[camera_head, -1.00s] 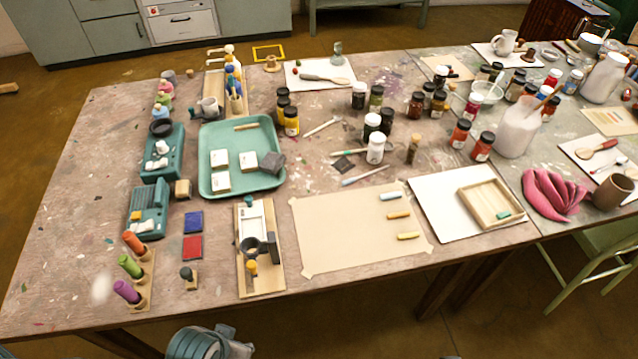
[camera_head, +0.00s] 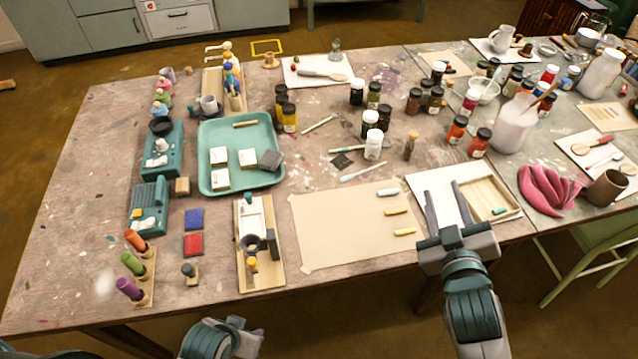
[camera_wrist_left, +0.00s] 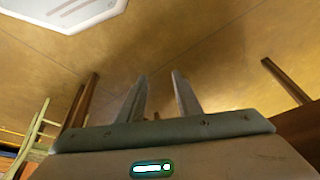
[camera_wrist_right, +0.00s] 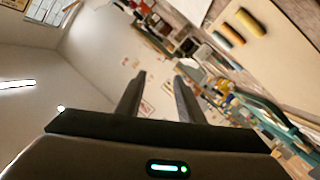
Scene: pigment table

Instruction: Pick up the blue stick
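The blue stick (camera_head: 388,192) is short and pale blue. My right gripper (camera_head: 442,188) is open and empty, to the right of the blue stick and over the white sheet by the wooden tray. Its open fingers also show in the right wrist view (camera_wrist_right: 160,82). My left gripper (camera_wrist_left: 158,84) is open and empty in the left wrist view, with the floor behind it. Its fingers are not clear in the head view.
A shallow wooden tray (camera_head: 476,207) with a small teal stick (camera_head: 499,211) lies right of my right gripper. The paper left of the sticks is bare.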

